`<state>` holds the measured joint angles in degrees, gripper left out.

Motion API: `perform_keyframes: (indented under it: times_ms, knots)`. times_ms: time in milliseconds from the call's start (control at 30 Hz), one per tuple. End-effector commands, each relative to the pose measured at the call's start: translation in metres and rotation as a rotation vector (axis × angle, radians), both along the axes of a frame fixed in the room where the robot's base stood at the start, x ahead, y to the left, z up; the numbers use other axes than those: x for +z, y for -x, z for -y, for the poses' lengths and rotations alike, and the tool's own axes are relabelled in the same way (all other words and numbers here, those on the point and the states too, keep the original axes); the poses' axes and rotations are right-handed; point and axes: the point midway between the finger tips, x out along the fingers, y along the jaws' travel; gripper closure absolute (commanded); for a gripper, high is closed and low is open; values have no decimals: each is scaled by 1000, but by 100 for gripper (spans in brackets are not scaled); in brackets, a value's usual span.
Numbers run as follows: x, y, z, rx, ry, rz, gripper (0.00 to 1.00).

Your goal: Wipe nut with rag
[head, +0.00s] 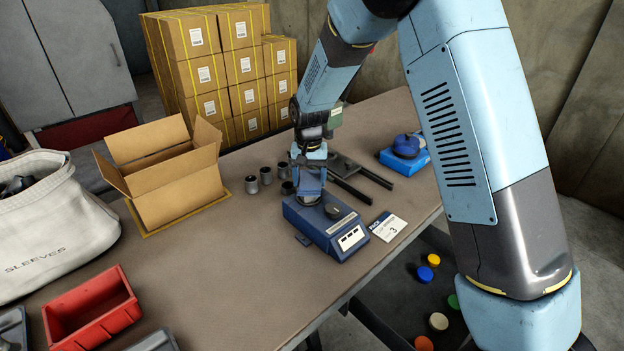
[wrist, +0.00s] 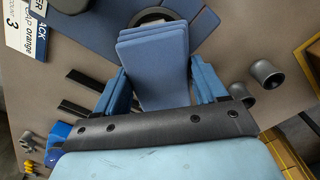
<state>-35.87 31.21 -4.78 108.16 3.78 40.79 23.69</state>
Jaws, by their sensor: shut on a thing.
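My gripper (head: 308,188) is just above the rear part of a blue boxy device (head: 340,232) on the table. In the wrist view my gripper (wrist: 162,88) is shut on a stack of flat blue layers, which looks like the folded rag (wrist: 153,62). The rag lies over a round metal-rimmed part (wrist: 150,17) of the blue device, partly hiding it. I cannot tell whether the rag touches it, or whether this part is the nut. A dark knob-like piece (head: 332,210) on the device's top could also be the nut.
Several grey sleeves (head: 251,184) stand left of my gripper. A dark two-pronged fixture (head: 349,172) is behind it. A printed card (head: 387,227) lies right of the device. An open carton (head: 175,185), a red bin (head: 92,312) and a white sack (head: 50,225) are at left.

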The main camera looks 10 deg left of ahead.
Motion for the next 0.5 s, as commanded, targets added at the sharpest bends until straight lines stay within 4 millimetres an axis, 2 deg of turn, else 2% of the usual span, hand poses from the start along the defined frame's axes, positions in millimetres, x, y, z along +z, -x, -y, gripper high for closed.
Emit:
perform_keyframes:
  times_ms: [500]
  knots:
    - [0, 24, 2, 2, 0, -1, 53]
